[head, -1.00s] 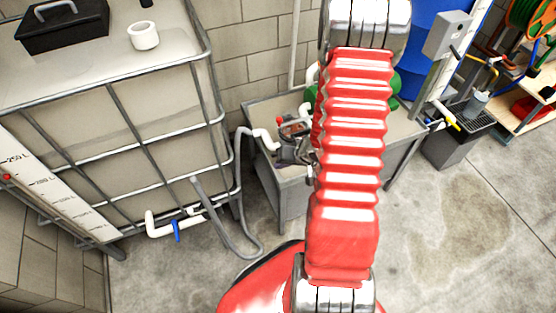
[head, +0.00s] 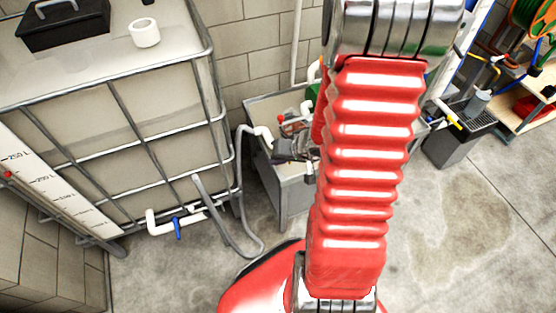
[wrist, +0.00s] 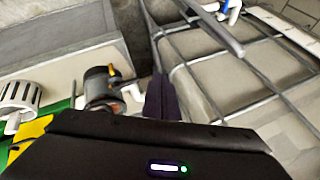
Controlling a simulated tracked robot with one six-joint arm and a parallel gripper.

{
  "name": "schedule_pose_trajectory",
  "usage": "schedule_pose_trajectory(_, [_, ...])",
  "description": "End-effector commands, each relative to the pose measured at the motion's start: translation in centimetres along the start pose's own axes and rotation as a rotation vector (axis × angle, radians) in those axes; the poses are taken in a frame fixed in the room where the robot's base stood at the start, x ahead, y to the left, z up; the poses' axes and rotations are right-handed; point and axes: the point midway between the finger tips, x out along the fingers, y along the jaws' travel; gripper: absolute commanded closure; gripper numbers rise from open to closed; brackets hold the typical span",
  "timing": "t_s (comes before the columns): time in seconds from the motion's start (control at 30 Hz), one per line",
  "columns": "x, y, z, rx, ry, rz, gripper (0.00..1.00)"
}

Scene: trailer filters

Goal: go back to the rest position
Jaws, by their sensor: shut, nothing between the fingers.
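My gripper (wrist: 162,98) shows in the wrist view with its two dark fingers together and nothing between them. It points past the white tank in its metal cage (wrist: 225,68), which fills the right of that view. A pump-like metal part with an orange piece (wrist: 102,85) lies to the left of the fingers, apart from them in the picture. In the head view my red arm crosses the middle and hides part of the bench (head: 290,195).
The caged tank (head: 130,130) stands at the left with a black case (head: 62,25) and a white ring (head: 144,33) on top. A grey hose (head: 243,190) hangs beside it. A grey bin (head: 460,135) and shelf stand at the right.

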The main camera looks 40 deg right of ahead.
Motion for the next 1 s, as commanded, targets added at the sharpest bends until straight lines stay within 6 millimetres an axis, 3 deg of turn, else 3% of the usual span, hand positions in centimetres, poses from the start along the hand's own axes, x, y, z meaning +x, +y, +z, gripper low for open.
schedule_pose_trajectory(0.7, [-0.2, -0.2, 0.1, 0.007, -0.001, -0.001, 1.00])
schedule_pose_trajectory(1.0, [-0.2, -1.4, 0.8, 0.194, -0.035, -0.043, 1.00])
